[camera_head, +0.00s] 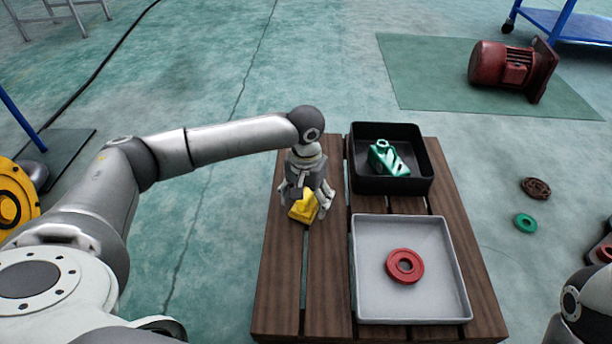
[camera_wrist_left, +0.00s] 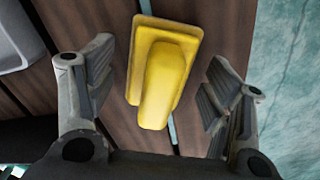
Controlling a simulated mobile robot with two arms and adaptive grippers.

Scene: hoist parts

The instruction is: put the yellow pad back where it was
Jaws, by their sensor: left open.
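The yellow pad (camera_head: 303,208) is a block with a flat base plate and a raised rounded part. It rests on the left part of the brown slatted wooden table (camera_head: 279,285). My left gripper (camera_head: 307,203) is directly above it, pointing down, with its fingers around the pad. In the left wrist view the pad (camera_wrist_left: 163,75) lies between the open fingers (camera_wrist_left: 163,95), with a gap on both sides. My right gripper is out of view; only part of my right arm shows at the lower right edge.
A black tray (camera_head: 361,186) with a green part (camera_head: 388,158) stands at the table's back right. A grey tray (camera_head: 368,304) with a red ring (camera_head: 405,266) stands in front of it. The table's front left is clear. A red motor (camera_head: 507,66) lies on a green mat beyond.

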